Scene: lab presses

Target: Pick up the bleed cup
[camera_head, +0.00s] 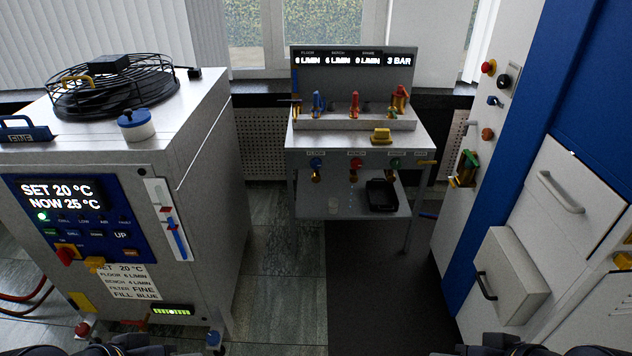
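A small pale, translucent cup (333,205), which looks like the bleed cup, stands on the lower shelf (310,203) of the bench at the back middle. It is left of a black tray and below the row of coloured taps. It is small and faint in this view. Only dark parts of my two arms show at the bottom edge, one left and one right. I see no fingertips of either gripper, and nothing of mine is near the cup.
A black tray (382,196) sits right of the cup. The chiller cabinet (205,150) stands at left with a blue-lidded pot (136,124) on top. At right, an open drawer (508,275) juts out from the press. The floor between (285,270) is clear.

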